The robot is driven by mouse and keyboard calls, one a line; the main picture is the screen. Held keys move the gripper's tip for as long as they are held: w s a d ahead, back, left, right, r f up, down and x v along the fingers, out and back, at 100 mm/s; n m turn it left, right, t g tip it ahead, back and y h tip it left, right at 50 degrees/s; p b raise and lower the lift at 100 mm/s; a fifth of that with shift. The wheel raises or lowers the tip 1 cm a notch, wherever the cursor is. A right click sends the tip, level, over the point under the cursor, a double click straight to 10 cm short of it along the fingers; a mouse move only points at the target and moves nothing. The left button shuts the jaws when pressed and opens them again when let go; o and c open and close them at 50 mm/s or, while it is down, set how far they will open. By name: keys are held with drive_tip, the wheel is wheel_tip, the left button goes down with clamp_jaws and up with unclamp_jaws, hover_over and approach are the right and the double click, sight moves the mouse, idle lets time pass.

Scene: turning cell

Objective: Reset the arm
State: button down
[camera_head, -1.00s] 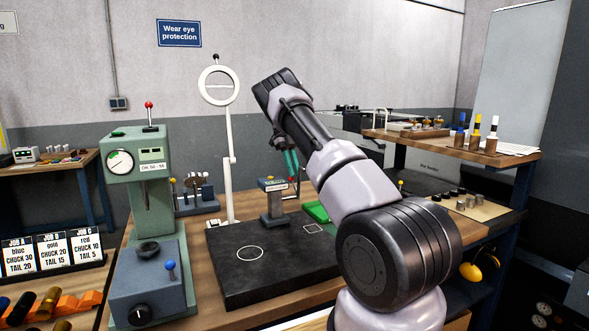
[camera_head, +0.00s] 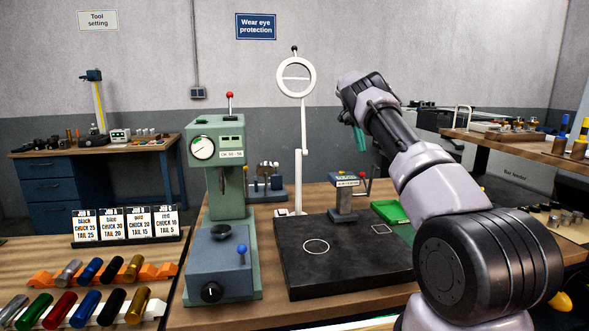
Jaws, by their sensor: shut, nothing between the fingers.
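My arm rises from the lower right of the head view and is bent up and to the left. My gripper (camera_head: 359,138) hangs near the arm's far end, with its teal fingers pointing down. It looks shut and empty, partly hidden by the wrist. It is in the air, right of the white ring magnifier (camera_head: 297,78) and above the black plate (camera_head: 300,270), touching nothing that I can see.
A green gauge press (camera_head: 228,205) stands left of the plate. A small grey stand (camera_head: 346,200) and green tray (camera_head: 390,212) are behind it. Job cards (camera_head: 125,222) and racks of coloured rods (camera_head: 100,270) are at left. A side bench (camera_head: 500,143) is at right.

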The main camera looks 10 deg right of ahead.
drive_tip(key=s+a+r+n+t+y, duration=0.15)
drive_tip(key=s+r+n+t, duration=0.35)
drive_tip(key=s+r+n, duration=1.15)
drive_tip(key=s+a+f+n+t, duration=0.1)
drive_tip(key=s+a+n+t, duration=0.3)
drive_tip(key=s, duration=0.8)
drive_tip(key=s+a+f+n+t+y, duration=0.1)
drive_tip(key=s+a+n+t, duration=0.3)
drive_tip(key=s+a+n, duration=0.5)
drive_tip(key=s, duration=0.4)
drive_tip(key=shift+s+a+f, duration=0.15)
drive_tip(key=shift+s+f, duration=0.15)
drive_tip(key=shift+f, duration=0.05)
